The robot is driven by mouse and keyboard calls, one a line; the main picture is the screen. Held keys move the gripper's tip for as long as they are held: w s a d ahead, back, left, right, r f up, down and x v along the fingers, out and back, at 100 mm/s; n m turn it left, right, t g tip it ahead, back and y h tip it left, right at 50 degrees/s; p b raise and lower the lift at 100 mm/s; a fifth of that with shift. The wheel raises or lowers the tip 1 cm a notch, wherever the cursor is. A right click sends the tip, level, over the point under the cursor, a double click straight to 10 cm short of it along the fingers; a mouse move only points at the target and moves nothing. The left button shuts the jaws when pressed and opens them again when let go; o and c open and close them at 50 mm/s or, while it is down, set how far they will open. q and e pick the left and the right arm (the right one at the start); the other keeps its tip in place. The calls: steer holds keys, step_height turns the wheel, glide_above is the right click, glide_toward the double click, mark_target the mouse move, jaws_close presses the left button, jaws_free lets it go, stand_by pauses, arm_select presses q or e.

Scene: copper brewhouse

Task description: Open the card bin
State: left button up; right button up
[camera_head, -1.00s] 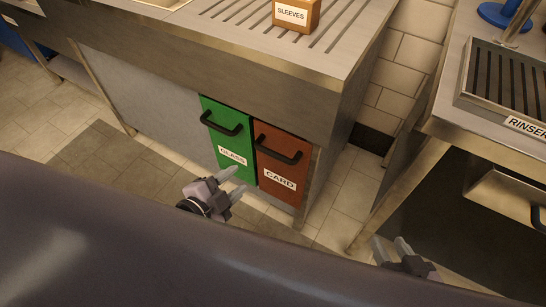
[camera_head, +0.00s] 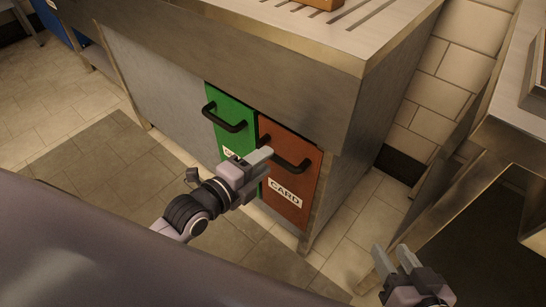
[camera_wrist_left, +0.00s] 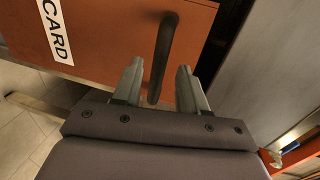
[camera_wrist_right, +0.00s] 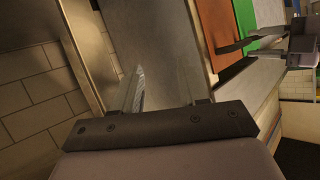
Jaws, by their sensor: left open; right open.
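The card bin (camera_head: 290,172) is a closed orange-brown front with a black bar handle (camera_head: 285,153) and a CARD label, set in the counter's right end. My left gripper (camera_head: 262,160) is open in front of it, at the handle's left part. In the left wrist view the handle (camera_wrist_left: 165,50) shows between the two open fingers (camera_wrist_left: 158,85), its near end reaching down between them; I cannot tell whether they touch. My right gripper (camera_head: 392,256) is open and empty, low and right of the counter. The card bin (camera_wrist_right: 212,22) also shows in the right wrist view.
The green glass bin (camera_head: 229,112), with its own black handle (camera_head: 222,118), adjoins on the left. The metal counter (camera_head: 240,50) overhangs both. Another steel bench (camera_head: 500,130) stands at the right. Tiled floor lies clear before the bins.

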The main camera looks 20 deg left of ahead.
arm_select(q)
steer(key=shift+b+x, duration=0.55)
steer(key=shift+x, duration=1.55)
arm_select(e)
steer(key=shift+w+a+f+y, duration=0.25)
steer(key=shift+a+y, duration=0.15)
steer(key=shift+a, duration=0.15)
arm_select(q)
jaws_close()
steer(key=shift+s, duration=0.1)
arm_select(e)
steer(key=shift+s+r, duration=0.1)
